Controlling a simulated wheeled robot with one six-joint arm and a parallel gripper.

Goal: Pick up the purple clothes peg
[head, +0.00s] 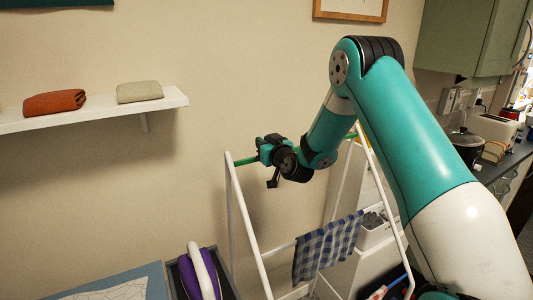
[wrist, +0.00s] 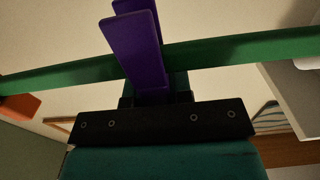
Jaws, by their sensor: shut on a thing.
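The purple clothes peg (wrist: 135,48) shows in the middle of the wrist view. One of its arms crosses in front of the green rail (wrist: 225,48); a second arm shows behind it, and I cannot tell if the peg still grips the rail. My gripper (wrist: 158,92) is shut on the lower end of the peg, and its fingertips are mostly hidden. In the head view my gripper (head: 268,152) is at the green rail (head: 246,161) on top of the white drying rack (head: 233,205); the peg cannot be made out there.
A checked cloth (head: 328,248) hangs on a lower bar of the rack. A wall shelf (head: 95,110) with folded cloths is at the left. A purple and white iron (head: 208,262) stands at the bottom. A kitchen counter (head: 510,160) is at the right.

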